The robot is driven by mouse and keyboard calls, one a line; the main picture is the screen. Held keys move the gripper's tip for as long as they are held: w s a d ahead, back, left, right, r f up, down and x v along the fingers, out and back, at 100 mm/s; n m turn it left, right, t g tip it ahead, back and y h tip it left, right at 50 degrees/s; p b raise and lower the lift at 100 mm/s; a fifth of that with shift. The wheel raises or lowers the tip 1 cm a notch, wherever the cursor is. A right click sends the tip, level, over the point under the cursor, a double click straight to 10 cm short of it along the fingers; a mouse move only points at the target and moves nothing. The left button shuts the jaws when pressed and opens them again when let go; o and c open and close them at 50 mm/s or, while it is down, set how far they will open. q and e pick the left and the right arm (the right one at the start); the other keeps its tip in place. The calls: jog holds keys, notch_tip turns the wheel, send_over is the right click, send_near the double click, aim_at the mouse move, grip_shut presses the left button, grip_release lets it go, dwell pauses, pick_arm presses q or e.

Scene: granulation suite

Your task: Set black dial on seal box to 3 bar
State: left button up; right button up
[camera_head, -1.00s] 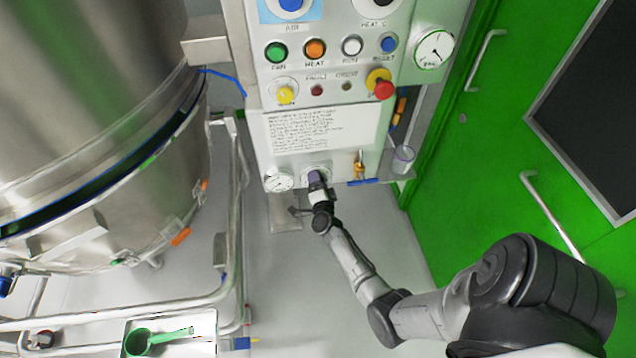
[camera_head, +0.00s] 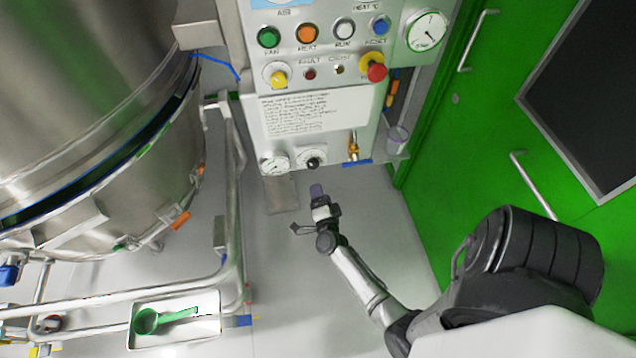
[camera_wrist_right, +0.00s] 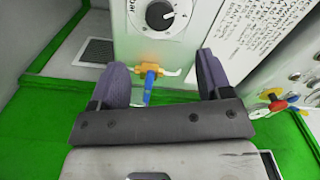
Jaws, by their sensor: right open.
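The seal box (camera_head: 338,160) is the lower part of the control panel, with a small white gauge (camera_head: 273,163) at its left. The black dial (camera_head: 313,162) sits on a round white scale right of that gauge. In the right wrist view the black dial (camera_wrist_right: 160,15) shows at the top centre, with "bar" lettering left of it; I cannot read its setting. My right gripper (camera_head: 317,190) is below the dial and apart from it. In the wrist view its two purple-grey fingers (camera_wrist_right: 160,80) are spread and empty. My left gripper is not in view.
A brass valve (camera_head: 353,147) with a blue handle (camera_head: 357,162) is right of the dial. The clear cup (camera_head: 396,138) hangs further right. A large steel vessel (camera_head: 90,130) and tube-frame cart fill the left. A tray (camera_head: 205,328) holds a green scoop (camera_head: 147,320).

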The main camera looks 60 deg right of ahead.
jog(key=shift+v, duration=0.8)
jog(key=shift+w, duration=0.1)
